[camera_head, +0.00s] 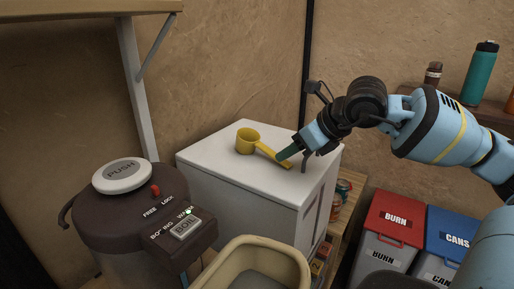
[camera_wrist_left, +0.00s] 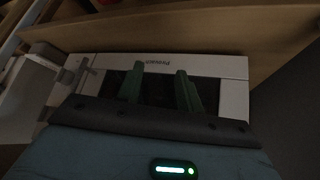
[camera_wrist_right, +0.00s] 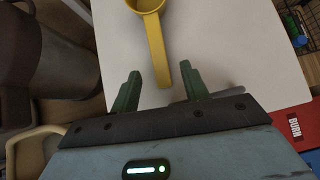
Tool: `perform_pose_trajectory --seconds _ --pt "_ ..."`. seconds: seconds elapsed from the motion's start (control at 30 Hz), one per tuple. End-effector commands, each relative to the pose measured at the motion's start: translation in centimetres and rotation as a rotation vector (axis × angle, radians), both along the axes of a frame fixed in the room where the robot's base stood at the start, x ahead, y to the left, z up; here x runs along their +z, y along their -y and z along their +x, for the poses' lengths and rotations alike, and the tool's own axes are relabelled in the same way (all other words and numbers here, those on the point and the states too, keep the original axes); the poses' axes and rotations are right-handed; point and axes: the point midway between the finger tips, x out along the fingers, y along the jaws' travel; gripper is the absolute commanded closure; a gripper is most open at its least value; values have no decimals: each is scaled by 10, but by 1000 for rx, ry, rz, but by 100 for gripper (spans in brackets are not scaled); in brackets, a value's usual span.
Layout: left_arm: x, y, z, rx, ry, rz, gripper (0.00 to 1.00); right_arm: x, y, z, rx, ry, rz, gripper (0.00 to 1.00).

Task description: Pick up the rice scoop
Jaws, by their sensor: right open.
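The yellow rice scoop (camera_head: 252,143) lies on the white top of a box-like cabinet (camera_head: 210,160), its cup at the far left and its handle pointing toward my right gripper (camera_head: 293,160). In the right wrist view the scoop's handle (camera_wrist_right: 157,50) runs down between the two green fingers of my open right gripper (camera_wrist_right: 160,88), with a gap on either side; the fingers do not grip it. My left gripper (camera_wrist_left: 160,85) shows only in the left wrist view, with its green fingers apart and nothing seen between them, facing a dark panel with a white frame.
A brown pot with a push lid (camera_head: 122,175) stands at the left, with a beige bin (camera_head: 262,245) in front. Red (camera_head: 392,220) and blue (camera_head: 448,235) bins stand at the right. A shelf with a teal bottle (camera_head: 479,75) is behind my right arm.

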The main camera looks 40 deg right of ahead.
Motion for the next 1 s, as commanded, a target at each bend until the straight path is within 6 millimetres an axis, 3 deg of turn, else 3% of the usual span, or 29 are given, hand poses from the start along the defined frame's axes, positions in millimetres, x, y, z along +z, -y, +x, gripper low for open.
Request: perform_pose_trajectory --seconds 0.63,1.0 --pt "-1 0 -1 1 -1 0 64 -8 -2 9 0 7 1 55" --pt "11 0 4 1 14 0 64 -23 -5 23 0 7 3 55"
